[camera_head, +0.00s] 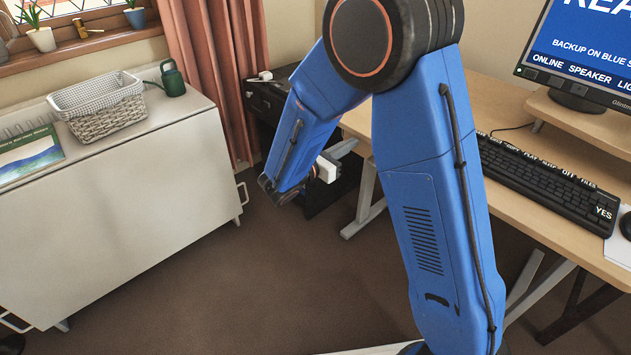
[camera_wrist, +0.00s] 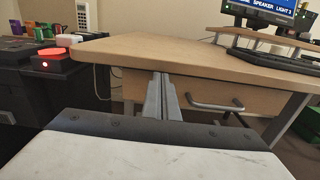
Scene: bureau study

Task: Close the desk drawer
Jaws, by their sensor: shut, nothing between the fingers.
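The wooden desk (camera_head: 560,150) stands at the right in the head view, and its top edge (camera_wrist: 190,58) crosses the wrist view. How far the drawer stands open cannot be told. In the head view the drawer is hidden behind my arm. My gripper (camera_wrist: 161,78) is shut and empty, its fingers pointing toward the drawer front, left of the handle. In the head view my gripper (camera_head: 345,149) is by the desk's left end. Contact with the drawer cannot be told.
A black cabinet (camera_wrist: 25,95) with a red-lit device (camera_wrist: 40,63) stands left of the desk. Metal desk legs (camera_head: 364,200) stand below the top. A white cabinet (camera_head: 110,200) is at the left. Brown floor (camera_head: 230,290) is clear between them.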

